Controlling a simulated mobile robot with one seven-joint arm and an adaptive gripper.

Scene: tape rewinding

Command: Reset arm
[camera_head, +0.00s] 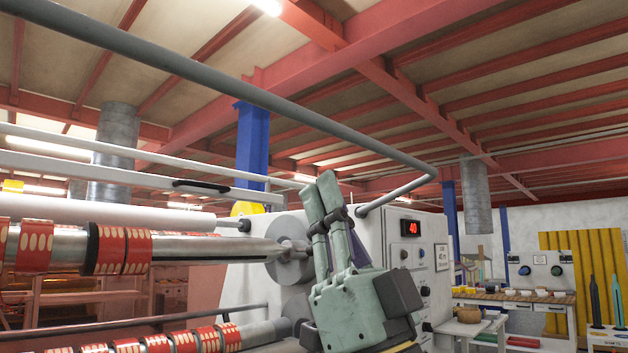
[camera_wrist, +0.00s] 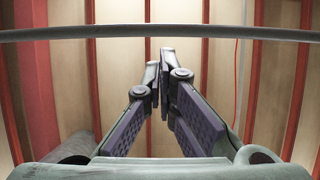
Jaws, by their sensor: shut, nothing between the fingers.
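My gripper (camera_head: 318,190) points up in front of the machine's white panel in the head view. Its fingers are together with nothing between them. The wrist view shows the gripper (camera_wrist: 163,60) with its fingertips meeting, pointing toward the ceiling. The rewinding machine (camera_head: 372,228) has a red display reading 40 and several knobs. Its upper shaft (camera_head: 190,247) carries red patterned tape rolls (camera_head: 137,249) at the left. A lower shaft (camera_head: 262,332) carries more red rolls (camera_head: 184,342). My gripper is apart from the rolls and hides part of the panel.
A grey overhead bar (camera_head: 235,92) of the machine frame runs above and behind my gripper, and it crosses the wrist view (camera_wrist: 120,32). A workbench (camera_head: 515,297) with small items stands at the right. Open space lies above the gripper, below the red ceiling beams.

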